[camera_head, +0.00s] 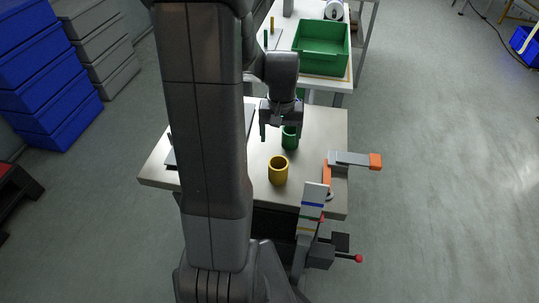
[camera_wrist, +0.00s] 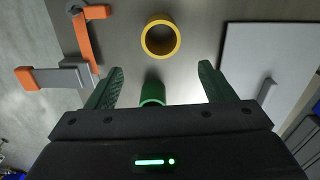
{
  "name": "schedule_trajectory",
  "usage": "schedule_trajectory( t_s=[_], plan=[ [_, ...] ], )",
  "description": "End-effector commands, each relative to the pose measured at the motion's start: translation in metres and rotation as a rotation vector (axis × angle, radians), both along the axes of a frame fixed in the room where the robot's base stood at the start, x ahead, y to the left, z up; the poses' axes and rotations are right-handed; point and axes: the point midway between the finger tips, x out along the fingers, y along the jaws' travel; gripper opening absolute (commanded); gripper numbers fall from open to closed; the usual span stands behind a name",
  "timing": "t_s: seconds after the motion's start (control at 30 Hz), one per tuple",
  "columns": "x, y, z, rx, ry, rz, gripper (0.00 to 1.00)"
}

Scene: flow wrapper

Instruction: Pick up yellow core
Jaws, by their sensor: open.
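The yellow core (camera_head: 278,171) is a short hollow cylinder standing upright on the table (camera_head: 322,128). In the wrist view the yellow core (camera_wrist: 160,36) shows its open ring end, ahead of my fingertips and roughly centred between them. My gripper (camera_head: 281,122) is open, with its two green fingers (camera_wrist: 158,80) spread and nothing between the tips. In the head view it hangs over the table, farther back than the yellow core. A green core (camera_head: 290,139) stands close by my gripper; in the wrist view it is partly hidden by the gripper body.
An orange and grey arm fixture (camera_head: 350,159) stands at the table's right edge, right of the yellow core. A light plate (camera_wrist: 270,70) lies on the other side. A green bin (camera_head: 322,48) sits on a table behind. Blue crates (camera_head: 48,80) are stacked at left.

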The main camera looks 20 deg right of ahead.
Motion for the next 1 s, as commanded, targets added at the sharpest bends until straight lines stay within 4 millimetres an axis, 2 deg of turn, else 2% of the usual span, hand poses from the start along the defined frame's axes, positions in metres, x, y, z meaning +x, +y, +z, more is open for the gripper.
schedule_trajectory(
  t_s=[0.4,0.77,1.0],
  plan=[
    [-0.001,0.0,-0.068,0.002,0.004,-0.003,0.76],
    [-0.001,0.001,-0.093,0.001,0.003,-0.002,0.76],
    [-0.003,0.003,-0.124,0.002,0.004,-0.002,0.76]
  ],
)
